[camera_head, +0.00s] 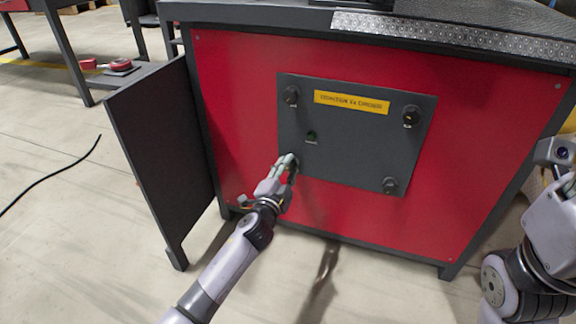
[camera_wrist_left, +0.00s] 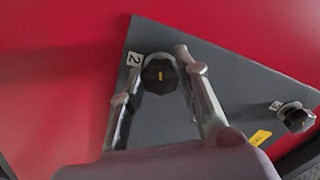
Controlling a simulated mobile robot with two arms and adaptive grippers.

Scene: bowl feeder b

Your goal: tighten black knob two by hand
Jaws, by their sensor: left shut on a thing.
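Black knob two (camera_wrist_left: 159,76), with a yellow mark on its face and a white label "2" beside it, sits on the dark grey panel (camera_wrist_left: 185,120) in the left wrist view. My left gripper (camera_wrist_left: 158,58) has one finger on each side of the knob and is shut on it. In the head view my left gripper (camera_head: 289,162) is at the panel's lower left corner and hides this knob. Part of my right arm (camera_head: 550,215) shows at the right edge; its fingers cannot be made out.
The panel (camera_head: 350,145) is on a red cabinet (camera_head: 235,90). Other black knobs are at its upper left (camera_head: 291,95), upper right (camera_head: 411,116) and lower right (camera_head: 390,185). An open dark door (camera_head: 160,150) stands left of my left arm.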

